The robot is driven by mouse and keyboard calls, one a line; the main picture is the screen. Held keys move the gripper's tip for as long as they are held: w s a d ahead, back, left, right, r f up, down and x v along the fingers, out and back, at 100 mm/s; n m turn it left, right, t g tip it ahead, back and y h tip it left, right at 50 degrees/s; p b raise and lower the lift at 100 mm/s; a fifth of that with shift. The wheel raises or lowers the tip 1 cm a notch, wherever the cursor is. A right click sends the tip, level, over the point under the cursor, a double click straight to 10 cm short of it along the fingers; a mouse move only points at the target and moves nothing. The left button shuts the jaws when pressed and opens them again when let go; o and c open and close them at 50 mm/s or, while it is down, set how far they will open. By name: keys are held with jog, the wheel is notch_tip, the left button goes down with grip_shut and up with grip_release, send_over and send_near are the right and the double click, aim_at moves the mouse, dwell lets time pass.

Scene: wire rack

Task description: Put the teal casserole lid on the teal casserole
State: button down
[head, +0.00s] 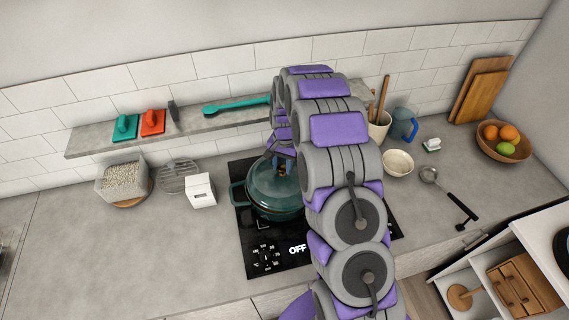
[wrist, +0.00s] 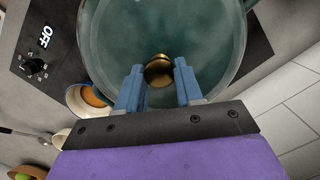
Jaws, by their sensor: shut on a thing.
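The teal casserole (head: 265,208) stands on the black cooktop, partly hidden behind my arm. The teal lid (head: 264,179) lies over its mouth, roughly level and centred; I cannot tell whether it rests fully on the rim. In the wrist view the lid (wrist: 200,35) fills the top, with its brass knob (wrist: 159,72) between my blue fingers. My gripper (wrist: 157,78) is shut on this knob, coming from above. In the head view my gripper (head: 281,165) is mostly hidden by my arm.
The black cooktop (head: 254,262) shows "OFF". A white box (head: 201,190), a wire rack (head: 178,178) and a grain container (head: 122,181) stand at left. A shelf (head: 90,143) runs behind. A bowl (head: 398,163) and ladle (head: 430,175) lie at right. The left counter front is clear.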

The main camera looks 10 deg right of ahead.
jog(key=shift+a, duration=0.3)
jog(key=shift+d+f, duration=0.25)
jog(key=shift+d, duration=0.3)
jog(key=shift+a+f, duration=0.15)
jog(key=shift+a, duration=0.4)
jog(key=shift+d+f+b, duration=0.1)
jog(key=shift+f+b, duration=0.05)
jog(key=shift+b, duration=0.2)
